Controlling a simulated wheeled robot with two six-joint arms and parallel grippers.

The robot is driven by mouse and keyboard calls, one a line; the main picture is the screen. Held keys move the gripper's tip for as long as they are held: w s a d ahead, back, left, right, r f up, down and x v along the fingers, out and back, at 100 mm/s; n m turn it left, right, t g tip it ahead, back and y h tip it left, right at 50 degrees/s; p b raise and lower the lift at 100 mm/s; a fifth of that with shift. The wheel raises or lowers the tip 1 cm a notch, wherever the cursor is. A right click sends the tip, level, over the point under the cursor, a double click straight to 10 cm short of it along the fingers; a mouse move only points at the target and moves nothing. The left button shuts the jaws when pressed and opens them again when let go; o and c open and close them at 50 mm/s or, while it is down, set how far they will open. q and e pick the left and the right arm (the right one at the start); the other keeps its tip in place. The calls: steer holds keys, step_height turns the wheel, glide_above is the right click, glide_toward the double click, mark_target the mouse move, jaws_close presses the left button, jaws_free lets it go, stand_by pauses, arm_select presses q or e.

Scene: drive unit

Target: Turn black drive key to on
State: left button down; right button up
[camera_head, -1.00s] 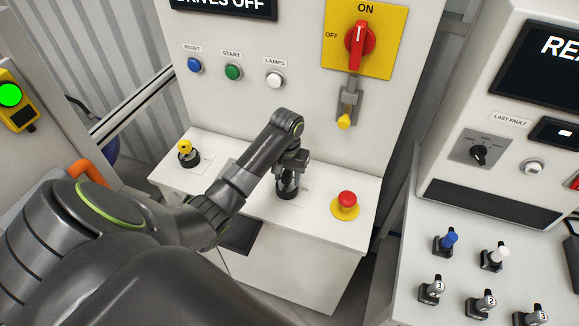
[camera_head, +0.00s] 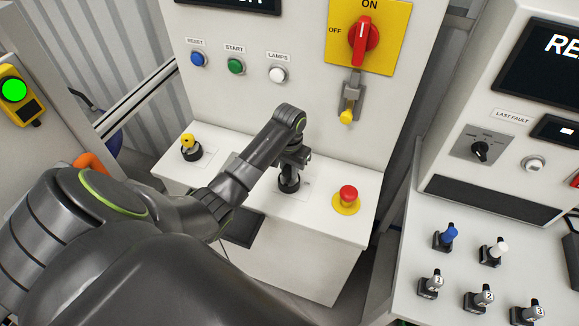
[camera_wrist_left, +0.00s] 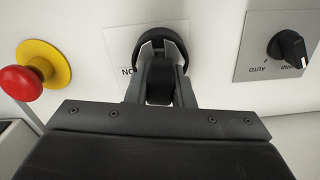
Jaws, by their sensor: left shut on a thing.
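The black drive key stands in a round black base (camera_head: 289,185) on the desk of the middle cabinet. My left gripper (camera_head: 291,160) reaches down onto it from above. In the left wrist view, the fingers (camera_wrist_left: 160,85) are shut on the black key (camera_wrist_left: 160,65), just in front of its round collar (camera_wrist_left: 160,42). An upside-down "ON" mark (camera_wrist_left: 127,71) shows on the plate beside the collar. The fingers hide much of the key, so I cannot tell its exact angle. My right gripper is not in view.
A red emergency stop (camera_head: 347,195) sits to the right of the key, and a yellow key (camera_head: 188,143) to the left. Above are push buttons and a red rotary switch (camera_head: 364,40). An AUTO/HAND selector (camera_wrist_left: 287,48) shows at the right of the wrist view.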

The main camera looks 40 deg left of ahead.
arm_select(q)
steer(key=shift+f+m, duration=0.1)
steer(key=shift+m, duration=0.5)
steer(key=shift+s+m, duration=0.1)
steer(key=shift+m, duration=0.6)
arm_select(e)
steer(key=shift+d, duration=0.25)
arm_select(q)
steer(key=shift+m, duration=1)
steer(key=m, duration=0.3)
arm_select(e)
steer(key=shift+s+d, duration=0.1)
arm_select(q)
steer(key=shift+m, duration=0.7)
steer(key=m, duration=0.2)
steer(key=shift+m, duration=0.4)
